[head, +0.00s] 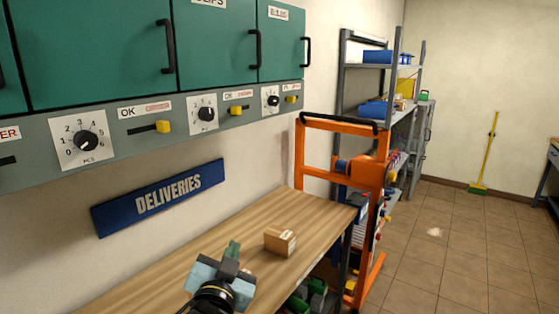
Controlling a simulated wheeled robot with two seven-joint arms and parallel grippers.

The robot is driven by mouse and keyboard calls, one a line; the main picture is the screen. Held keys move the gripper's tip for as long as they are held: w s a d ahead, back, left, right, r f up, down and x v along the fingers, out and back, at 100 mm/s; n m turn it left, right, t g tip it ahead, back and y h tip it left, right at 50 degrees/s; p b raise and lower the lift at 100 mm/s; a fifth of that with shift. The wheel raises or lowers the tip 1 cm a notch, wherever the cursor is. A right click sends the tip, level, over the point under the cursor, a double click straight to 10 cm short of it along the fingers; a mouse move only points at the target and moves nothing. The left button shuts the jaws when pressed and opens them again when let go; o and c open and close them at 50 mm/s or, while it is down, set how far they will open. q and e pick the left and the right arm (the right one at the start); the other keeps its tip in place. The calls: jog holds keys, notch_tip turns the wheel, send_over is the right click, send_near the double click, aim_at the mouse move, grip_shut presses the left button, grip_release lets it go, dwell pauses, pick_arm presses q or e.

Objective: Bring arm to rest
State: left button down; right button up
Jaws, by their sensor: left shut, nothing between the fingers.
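My left gripper (231,250) shows at the bottom of the head view, over the wooden workbench (310,212). Its fingers are shut with nothing held between them. Behind them my wrist comes in from the bottom edge. A small cardboard box (280,241) sits on the bench to the right of the gripper and apart from it. My right gripper is outside the view.
Teal cabinets (110,45) with dials and yellow levers hang above the bench. A blue DELIVERIES sign (160,197) is on the wall. An orange frame (362,172) stands past the bench end, before a grey shelf rack (347,80). Tiled floor (450,240) at right is mostly clear.

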pick_arm(q)
jog(key=s+a+f+n+g+y, duration=0.25)
jog(key=s+a+f+g, duration=0.35)
jog(key=f, duration=0.4)
jog(key=s+a+f+g, duration=0.2)
jog(key=s+f+g, duration=0.15)
jog(key=s, duration=0.55)
jog(key=s+a+f+n+g+h, duration=0.1)
jog(key=s+a+f+g, duration=0.1)
jog(key=s+f, duration=0.5)
jog(key=s+a+f+g, duration=0.2)
jog(key=s+a+g, duration=0.1)
jog(key=s, duration=0.8)
notch_tip(320, 180, down, 28)
jog(key=f+g+b, duration=0.1)
jog(key=g+b, duration=0.1)
jog(key=b, duration=0.3)
jog(key=s+a+f+b, duration=0.2)
jog(key=s+f+b, duration=0.2)
jog(key=s+f, duration=1.3)
notch_tip(320, 180, down, 3)
jog(key=shift+s+a+r+g+b, duration=0.15)
jog(key=shift+s+a+g+b, duration=0.05)
jog(key=shift+g+b, duration=0.15)
